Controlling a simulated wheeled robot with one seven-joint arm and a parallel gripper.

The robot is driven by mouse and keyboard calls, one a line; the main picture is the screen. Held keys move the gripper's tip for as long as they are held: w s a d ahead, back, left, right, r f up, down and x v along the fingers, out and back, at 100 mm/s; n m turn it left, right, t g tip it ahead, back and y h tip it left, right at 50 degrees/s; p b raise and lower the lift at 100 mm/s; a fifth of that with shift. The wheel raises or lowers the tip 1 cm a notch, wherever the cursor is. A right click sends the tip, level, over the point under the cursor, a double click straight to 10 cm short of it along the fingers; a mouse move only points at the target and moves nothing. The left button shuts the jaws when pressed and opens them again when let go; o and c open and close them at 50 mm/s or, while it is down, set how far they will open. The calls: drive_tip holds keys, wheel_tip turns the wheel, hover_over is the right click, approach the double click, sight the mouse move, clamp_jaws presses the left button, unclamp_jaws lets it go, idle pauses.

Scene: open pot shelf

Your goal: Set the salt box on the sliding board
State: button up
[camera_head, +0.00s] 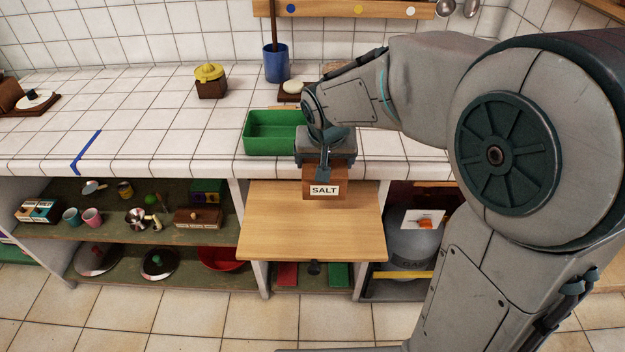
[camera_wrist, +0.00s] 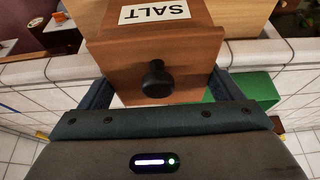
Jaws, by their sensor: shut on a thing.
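The salt box (camera_head: 324,183) is a brown wooden box with a white SALT label. In the head view it shows over the back part of the sliding board (camera_head: 310,228), a light wooden board pulled out below the counter. My gripper (camera_head: 324,165) is above the box and shut on it. In the wrist view the salt box (camera_wrist: 155,60) sits between the two fingers, with a dark round knob facing the camera. I cannot tell whether the underside of the box touches the board. The front and middle of the board are bare.
A green tray (camera_head: 272,133) stands on the tiled counter just left of my gripper. A yellow-topped box (camera_head: 210,80) and a blue pot (camera_head: 277,63) stand further back. The counter's front edge (camera_head: 150,168) runs behind the board. Shelves with cups and lids lie left.

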sight(312, 162)
drive_tip(key=a, duration=0.1)
drive_tip(key=a+f, duration=0.1)
drive_tip(key=shift+a+f, duration=0.3)
drive_tip(key=shift+a, duration=0.05)
drive_tip(key=shift+f, duration=1.95)
drive_tip(key=shift+f, duration=0.1)
drive_tip(key=shift+f+b, duration=0.15)
drive_tip(key=shift+b, duration=0.3)
drive_tip(key=o, duration=1.6)
drive_tip(key=shift+s, duration=0.1)
